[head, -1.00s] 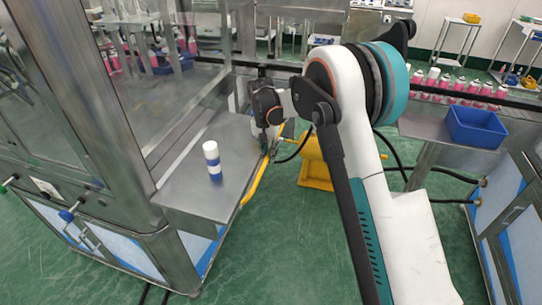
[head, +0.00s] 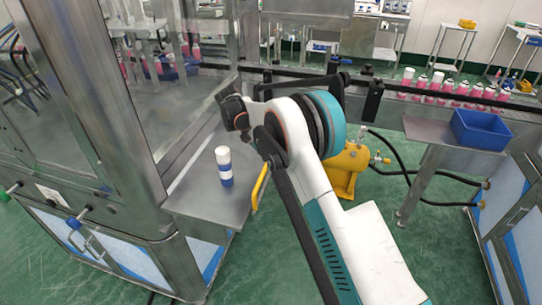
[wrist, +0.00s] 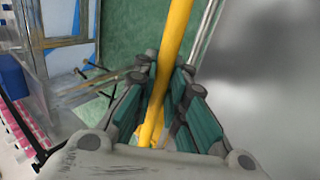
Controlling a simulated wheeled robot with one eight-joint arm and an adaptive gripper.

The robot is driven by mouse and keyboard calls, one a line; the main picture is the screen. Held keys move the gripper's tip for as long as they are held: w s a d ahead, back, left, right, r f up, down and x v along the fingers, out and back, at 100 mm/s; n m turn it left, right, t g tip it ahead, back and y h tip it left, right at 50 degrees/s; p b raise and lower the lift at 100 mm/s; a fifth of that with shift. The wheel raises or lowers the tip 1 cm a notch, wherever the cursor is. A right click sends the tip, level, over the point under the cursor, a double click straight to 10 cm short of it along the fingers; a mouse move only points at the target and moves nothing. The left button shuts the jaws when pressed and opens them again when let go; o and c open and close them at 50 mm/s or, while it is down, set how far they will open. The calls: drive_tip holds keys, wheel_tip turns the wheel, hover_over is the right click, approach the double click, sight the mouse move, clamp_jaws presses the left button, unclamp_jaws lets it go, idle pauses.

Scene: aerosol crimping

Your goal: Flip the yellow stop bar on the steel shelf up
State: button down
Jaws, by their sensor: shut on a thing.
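The yellow stop bar (head: 260,187) shows at the right edge of the steel shelf (head: 190,197) in the head view, with its far part hidden behind my arm. In the wrist view the bar (wrist: 174,45) runs from the top edge down between the teal finger pads of my gripper (wrist: 168,108). My gripper is shut on the bar. The shelf's grey surface (wrist: 265,75) fills the right side there. The fingers are hidden in the head view. The exact tilt of the bar is hard to tell.
A white and blue can (head: 224,167) stands upright on the shelf, left of the bar. A glass-walled machine frame (head: 105,130) rises on the left. A yellow floor unit (head: 345,168) stands behind my arm. A blue bin (head: 478,129) sits on a side table at right.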

drive_tip(key=c, duration=1.6)
unclamp_jaws()
drive_tip(key=shift+a, duration=0.1)
drive_tip(key=shift+c, duration=0.2)
drive_tip(key=v, duration=1.2)
